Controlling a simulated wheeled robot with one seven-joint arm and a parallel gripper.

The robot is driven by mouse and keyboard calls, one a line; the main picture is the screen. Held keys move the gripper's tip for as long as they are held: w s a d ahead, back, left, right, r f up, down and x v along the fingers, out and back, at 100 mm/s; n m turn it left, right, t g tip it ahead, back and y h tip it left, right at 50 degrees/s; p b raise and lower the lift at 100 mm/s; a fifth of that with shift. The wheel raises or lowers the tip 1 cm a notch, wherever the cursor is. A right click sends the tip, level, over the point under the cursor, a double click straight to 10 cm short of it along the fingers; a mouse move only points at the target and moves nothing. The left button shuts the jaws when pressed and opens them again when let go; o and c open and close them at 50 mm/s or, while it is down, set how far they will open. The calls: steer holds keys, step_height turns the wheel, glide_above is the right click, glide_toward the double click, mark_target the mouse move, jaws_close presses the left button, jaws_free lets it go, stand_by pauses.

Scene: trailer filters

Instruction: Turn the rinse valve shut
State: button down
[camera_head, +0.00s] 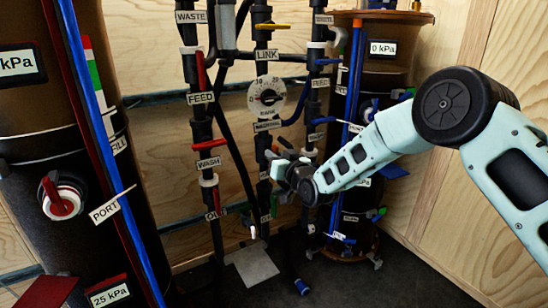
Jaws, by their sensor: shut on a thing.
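My gripper (273,158) is at the middle of the pipe rack, in front of the centre pipe and just left of the right-hand pipe. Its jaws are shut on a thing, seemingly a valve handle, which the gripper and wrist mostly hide. I cannot read a RINSE label, so I cannot tell for sure which valve is the rinse valve. A small label (309,155) shows just behind the wrist, too small to read. A blue handle (322,120) on the right-hand pipe sits above it, apart from my gripper, roughly horizontal.
The left pipe carries a red handle (208,145) above the WASH label (209,163). A round dial (267,97) sits on the centre pipe. Large brown tanks stand left (40,110) and right (388,85). A grey plate (252,265) lies on the dark floor. Hoses crowd the rack.

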steer(key=m, duration=0.3)
steer(key=shift+w+d+f+m+b, duration=0.2)
steer(key=shift+m+b, duration=0.1)
steer(key=shift+b, duration=0.1)
steer(key=shift+w+d+f+m+b, duration=0.15)
steer(key=shift+m+b, duration=0.35)
steer(key=shift+m, duration=1.55)
steer(key=shift+s+d+f+m+b, duration=0.15)
steer(key=shift+m+b, duration=0.3)
steer(key=shift+m, duration=1.55)
steer(key=shift+w+f+m+b, duration=0.2)
steer(key=shift+m+b, duration=0.3)
steer(key=shift+m, duration=1.55)
steer(key=shift+s, duration=0.1)
steer(key=c, duration=1.5)
jaws_free()
